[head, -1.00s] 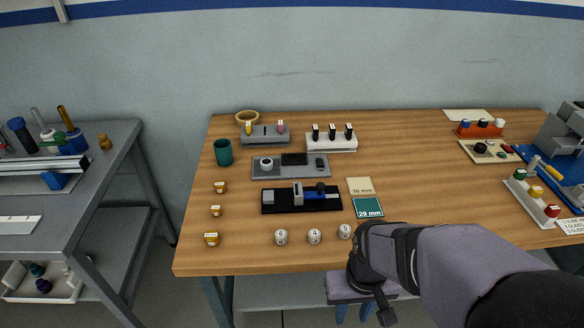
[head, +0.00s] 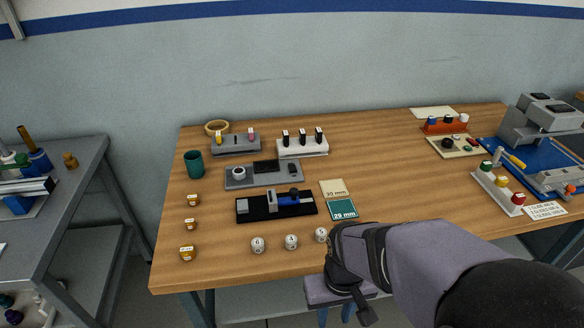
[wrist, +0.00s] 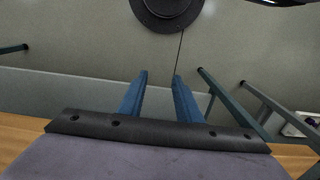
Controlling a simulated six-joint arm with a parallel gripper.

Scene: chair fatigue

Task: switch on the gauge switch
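A grey gauge unit (head: 232,183) lies flat on the wooden table, left of its middle. It carries a round white knob (head: 239,172), a dark display (head: 266,167) and a small dark switch (head: 292,169) at its right end. The switch is too small to tell its position. The display looks dark. My gripper (head: 335,317) hangs at the table's front edge, well in front and to the right of the gauge unit. In the wrist view its two blue fingers (wrist: 160,74) are apart with nothing between them.
A black fixture with a blue part (head: 250,212) lies in front of the gauge unit. A white block with black switches (head: 303,151) and a grey block (head: 236,148) stand behind it. The table's right middle is clear.

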